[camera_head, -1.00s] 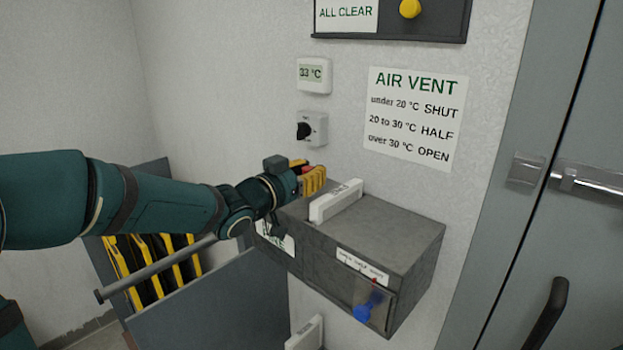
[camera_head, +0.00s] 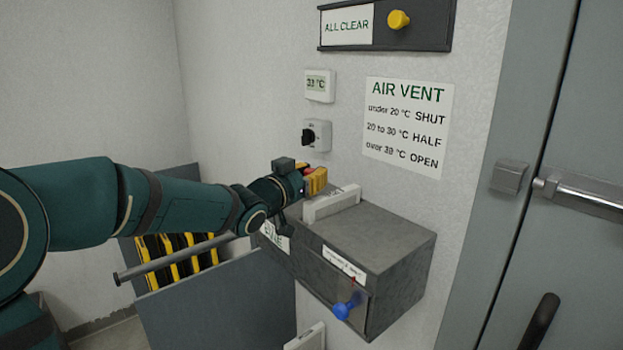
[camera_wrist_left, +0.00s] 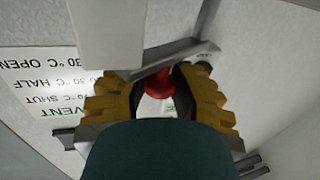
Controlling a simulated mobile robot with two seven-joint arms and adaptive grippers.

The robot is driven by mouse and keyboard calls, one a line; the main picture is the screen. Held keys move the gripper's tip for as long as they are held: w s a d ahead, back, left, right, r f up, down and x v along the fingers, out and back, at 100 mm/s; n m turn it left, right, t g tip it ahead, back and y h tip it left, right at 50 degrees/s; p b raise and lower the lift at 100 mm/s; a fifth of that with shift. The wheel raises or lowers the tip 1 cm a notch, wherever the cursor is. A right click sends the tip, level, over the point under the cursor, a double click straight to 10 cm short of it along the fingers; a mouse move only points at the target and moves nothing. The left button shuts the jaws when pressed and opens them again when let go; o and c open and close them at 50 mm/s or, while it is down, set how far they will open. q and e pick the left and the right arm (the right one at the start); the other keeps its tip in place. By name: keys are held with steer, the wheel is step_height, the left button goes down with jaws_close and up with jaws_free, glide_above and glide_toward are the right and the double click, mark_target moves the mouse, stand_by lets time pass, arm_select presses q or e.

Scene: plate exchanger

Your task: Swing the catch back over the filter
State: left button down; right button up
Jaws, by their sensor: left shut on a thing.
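My left gripper (camera_head: 314,181) is at the left end of the grey wall box, just above and behind the white filter block (camera_head: 330,203) that stands up from the box's top. In the left wrist view, its yellow fingers (camera_wrist_left: 158,100) are closed around a red knob (camera_wrist_left: 158,84). The knob sits by a grey bar (camera_wrist_left: 176,58), which looks like the catch. The bar crosses by the end of a white block (camera_wrist_left: 108,35), likely the filter. The head view mostly hides the catch behind the gripper. My right gripper is not in view.
The grey box (camera_head: 395,240) has a blue knob (camera_head: 343,310) on its front. A dial switch (camera_head: 316,135) and a temperature display (camera_head: 320,86) are on the wall above. An open grey bin (camera_head: 220,305) with yellow-black items is below my arm. A door with handles is at right.

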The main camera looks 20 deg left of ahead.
arm_select(q)
steer(key=shift+d+f, duration=0.1)
stand_by(0.5)
steer(key=c, duration=0.7)
jaws_free()
steer(key=v, duration=1.2)
steer(key=shift+c, duration=0.5)
